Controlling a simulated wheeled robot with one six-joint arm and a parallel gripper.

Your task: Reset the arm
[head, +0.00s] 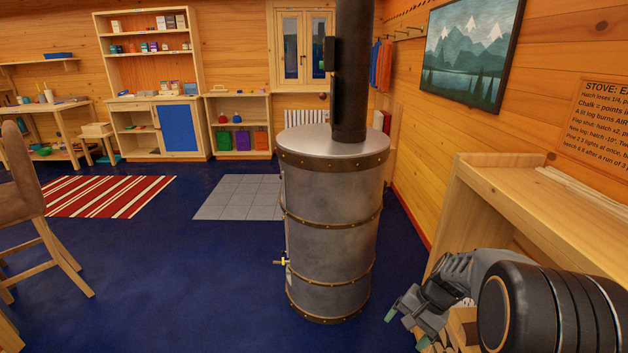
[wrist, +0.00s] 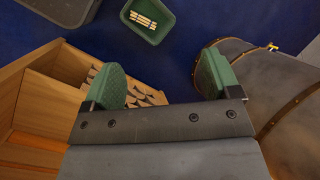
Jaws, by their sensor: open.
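My gripper (wrist: 163,80) is open in the wrist view, its two green-padded fingers wide apart with nothing between them. It points down past a wooden log box (wrist: 40,95) towards the blue floor. In the head view my gripper (head: 405,305) is at the lower right, beside the bench-like wooden unit (head: 455,215) and just above some cut logs (head: 460,328). My arm is folded low there, and its dark round joint covers the corner of the picture.
A grey metal stove (head: 330,230) with a black flue (head: 352,70) stands close to the left of my arm. A green bin (wrist: 150,18) holding several pale sticks sits on the floor. A chair (head: 30,200) stands far left. Blue floor (head: 160,270) between is clear.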

